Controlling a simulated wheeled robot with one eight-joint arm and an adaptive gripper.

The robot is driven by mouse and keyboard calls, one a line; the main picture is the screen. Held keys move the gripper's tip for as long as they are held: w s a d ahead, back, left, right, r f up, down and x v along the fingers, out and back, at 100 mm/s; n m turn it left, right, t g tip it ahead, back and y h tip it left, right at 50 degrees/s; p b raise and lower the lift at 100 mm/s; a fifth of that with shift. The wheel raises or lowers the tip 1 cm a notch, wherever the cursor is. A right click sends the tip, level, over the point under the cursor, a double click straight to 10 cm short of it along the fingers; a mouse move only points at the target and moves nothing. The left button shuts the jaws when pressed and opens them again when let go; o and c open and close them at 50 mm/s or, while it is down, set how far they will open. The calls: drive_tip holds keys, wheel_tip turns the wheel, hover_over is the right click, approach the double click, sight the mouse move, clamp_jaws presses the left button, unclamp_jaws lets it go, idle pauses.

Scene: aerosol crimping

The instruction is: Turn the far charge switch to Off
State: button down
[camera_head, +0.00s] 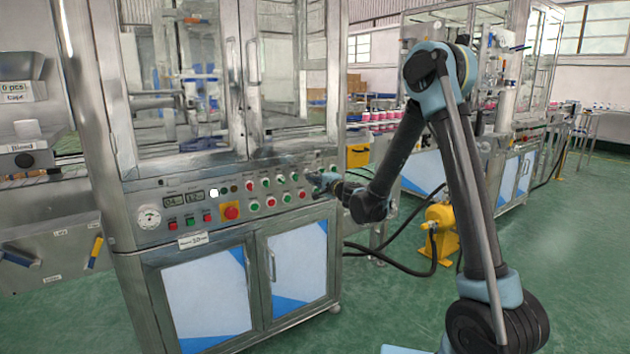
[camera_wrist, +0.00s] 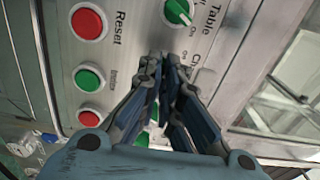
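My gripper (camera_head: 322,182) is at the right end of the control panel (camera_head: 160,196) in the head view. In the wrist view, the two fingertips of my gripper (camera_wrist: 162,62) are close together against or just in front of the panel. They cover the spot beside a partly hidden label starting "Ch" (camera_wrist: 196,70). The switch there is hidden behind the fingers, so its setting and any contact cannot be seen. A green rotary switch (camera_wrist: 178,11) with a white mark sits beside the label "Table", just above the fingers.
A red Reset button (camera_wrist: 88,22), a green button (camera_wrist: 87,78) and another red button (camera_wrist: 89,118) lie left of my fingers. A larger red button on a yellow plate (camera_head: 230,211) is on the panel. A yellow floor unit (camera_head: 441,232) with black hoses stands right of the machine.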

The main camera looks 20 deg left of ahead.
drive_tip(key=n, duration=0.5)
drive_tip(key=shift+s+n, duration=0.15)
drive_tip(key=shift+n, duration=0.25)
idle(0.3)
